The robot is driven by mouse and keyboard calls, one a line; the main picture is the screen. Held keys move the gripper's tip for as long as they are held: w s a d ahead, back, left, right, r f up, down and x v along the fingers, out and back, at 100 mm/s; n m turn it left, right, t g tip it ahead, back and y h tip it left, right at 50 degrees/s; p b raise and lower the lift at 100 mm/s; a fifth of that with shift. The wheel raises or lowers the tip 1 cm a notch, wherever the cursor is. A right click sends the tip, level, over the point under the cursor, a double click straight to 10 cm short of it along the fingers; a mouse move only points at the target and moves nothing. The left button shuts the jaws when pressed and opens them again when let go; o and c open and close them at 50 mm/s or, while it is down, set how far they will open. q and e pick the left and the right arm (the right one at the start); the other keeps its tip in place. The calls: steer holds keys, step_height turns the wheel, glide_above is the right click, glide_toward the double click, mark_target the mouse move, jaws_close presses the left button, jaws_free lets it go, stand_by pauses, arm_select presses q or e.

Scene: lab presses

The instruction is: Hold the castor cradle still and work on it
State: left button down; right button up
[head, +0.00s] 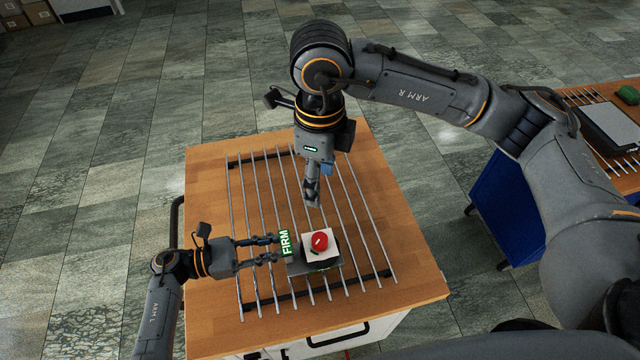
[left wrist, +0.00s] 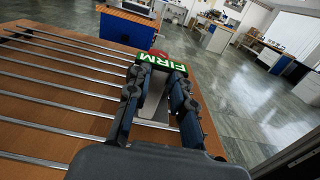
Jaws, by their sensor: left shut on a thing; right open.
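The castor cradle (head: 322,262) sits on the metal rods of the table, a dark base with a white top plate and a red round part (head: 319,241) on it. A green sign reading FIRM (head: 285,242) stands at its left side and also shows in the left wrist view (left wrist: 160,62). My left gripper (head: 279,249) reaches in from the left and is shut on the cradle's left side, by the sign. In the left wrist view its fingers (left wrist: 160,92) flank a grey part. My right gripper (head: 313,199) is open, pointing down above the rods, behind and apart from the cradle.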

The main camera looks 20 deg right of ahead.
stand_by(0.4)
arm_select(q)
steer(key=c, duration=1.1)
jaws_free()
steer(key=shift+a, duration=0.1)
steer(key=a, duration=1.2)
steer(key=shift+w, duration=0.15)
